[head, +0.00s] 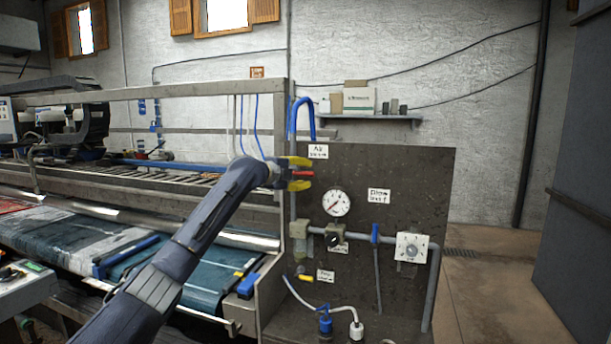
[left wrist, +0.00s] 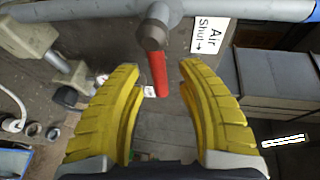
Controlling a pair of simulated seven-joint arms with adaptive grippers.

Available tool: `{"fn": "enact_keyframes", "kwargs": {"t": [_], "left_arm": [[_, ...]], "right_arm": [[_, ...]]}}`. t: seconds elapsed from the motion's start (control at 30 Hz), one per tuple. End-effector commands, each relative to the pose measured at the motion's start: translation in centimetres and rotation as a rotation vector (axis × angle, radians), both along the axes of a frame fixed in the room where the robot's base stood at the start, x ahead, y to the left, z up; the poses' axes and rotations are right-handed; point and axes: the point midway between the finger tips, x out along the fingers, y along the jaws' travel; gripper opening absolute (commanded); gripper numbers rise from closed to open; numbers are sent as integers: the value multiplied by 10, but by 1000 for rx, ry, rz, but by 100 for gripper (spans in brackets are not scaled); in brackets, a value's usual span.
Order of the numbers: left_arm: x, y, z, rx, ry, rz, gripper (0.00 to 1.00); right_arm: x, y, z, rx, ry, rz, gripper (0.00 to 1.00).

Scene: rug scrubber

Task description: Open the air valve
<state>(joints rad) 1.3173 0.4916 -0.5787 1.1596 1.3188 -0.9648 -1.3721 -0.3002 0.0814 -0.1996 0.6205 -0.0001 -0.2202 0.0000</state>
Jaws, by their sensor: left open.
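The air valve's red lever (head: 303,174) sticks out at the upper left of the dark panel, below a white label headed "Air" (head: 318,151). In the left wrist view the red lever (left wrist: 158,75) hangs from a grey valve body (left wrist: 151,36) on a horizontal-looking pipe. The label there (left wrist: 210,34) reads "Air Shut" with an arrow. My left gripper (head: 302,174) has yellow fingers and is open. Its fingertips (left wrist: 146,70) stand on either side of the lever, with gaps visible on both sides. My right gripper is in neither view.
White and blue hose fittings (head: 326,322) stand below. The rug machine (head: 190,97) fills the left. Open floor (head: 500,270) lies right of the panel.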

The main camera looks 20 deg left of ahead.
Motion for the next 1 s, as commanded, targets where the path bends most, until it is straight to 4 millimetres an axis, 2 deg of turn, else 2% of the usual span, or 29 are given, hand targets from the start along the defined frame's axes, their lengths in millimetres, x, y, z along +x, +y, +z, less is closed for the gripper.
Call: {"fn": "enact_keyframes", "kwargs": {"t": [0.2,0.53,0.57,0.9,1.0], "left_arm": [[8,-4,-1,0,-1,0,37],[9,-5,-2,1,0,0,37],[9,-5,-2,1,0,0,40],[9,-5,-2,1,0,0,0],[9,-5,-2,1,0,0,0]], "right_arm": [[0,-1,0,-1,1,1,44],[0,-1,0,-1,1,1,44],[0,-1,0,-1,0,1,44],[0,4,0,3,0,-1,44],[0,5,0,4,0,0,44]]}}
